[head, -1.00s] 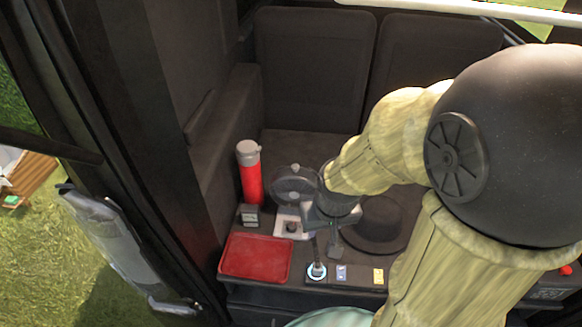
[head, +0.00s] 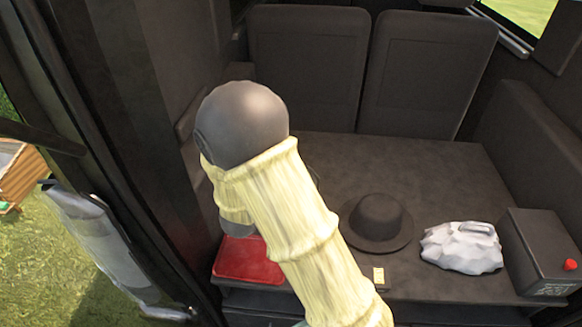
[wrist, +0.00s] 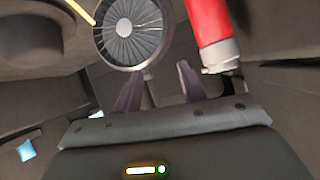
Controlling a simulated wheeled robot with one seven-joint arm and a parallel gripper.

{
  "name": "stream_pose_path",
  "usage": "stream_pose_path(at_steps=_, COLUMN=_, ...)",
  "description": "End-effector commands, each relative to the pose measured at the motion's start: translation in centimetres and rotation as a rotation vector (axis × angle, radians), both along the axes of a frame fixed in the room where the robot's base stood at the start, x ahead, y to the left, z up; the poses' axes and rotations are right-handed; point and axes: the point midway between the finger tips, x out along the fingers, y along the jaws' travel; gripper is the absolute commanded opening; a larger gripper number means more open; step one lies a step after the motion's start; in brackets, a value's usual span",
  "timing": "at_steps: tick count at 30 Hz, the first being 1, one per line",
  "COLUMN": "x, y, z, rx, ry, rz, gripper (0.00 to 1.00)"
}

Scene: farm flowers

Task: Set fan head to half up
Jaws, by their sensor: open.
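The fan head (wrist: 130,28) shows in the wrist view at the top, a round dark grille in a pale rim, turned largely toward the camera. My gripper (wrist: 160,72) is open, its two dark fingers apart below the fan. The left finger is close under the fan's rim; I cannot tell if they touch. In the head view my arm hides the fan and the gripper, so the tilt of the fan head cannot be judged from there.
A red flask (wrist: 208,22) is close to the right finger in the wrist view. In the head view a red tray (head: 247,262), a black hat (head: 378,220), a silvery crumpled bundle (head: 462,247) and a dark box with a red button (head: 542,250) are on the dark surface.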

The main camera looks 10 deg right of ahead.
Motion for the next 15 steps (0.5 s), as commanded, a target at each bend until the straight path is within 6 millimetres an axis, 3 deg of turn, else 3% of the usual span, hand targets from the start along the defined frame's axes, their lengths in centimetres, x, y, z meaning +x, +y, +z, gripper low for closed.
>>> stream_pose_path(at_steps=1, x=0.0, y=0.5, z=-1.1, rx=-0.051, ry=-0.048, rz=-0.035, gripper=0.40)
stream_pose_path(at_steps=4, x=-0.5, y=0.9, z=-1.7, rx=-0.159, ry=-0.156, rz=-0.117, gripper=0.40)
stream_pose_path(at_steps=9, x=-2.4, y=1.5, z=-1.7, rx=-0.329, ry=-0.313, rz=-0.225, gripper=0.40)
stream_pose_path(at_steps=15, x=-3.4, y=1.8, z=-1.2, rx=-0.398, ry=-0.375, rz=-0.266, gripper=0.40)
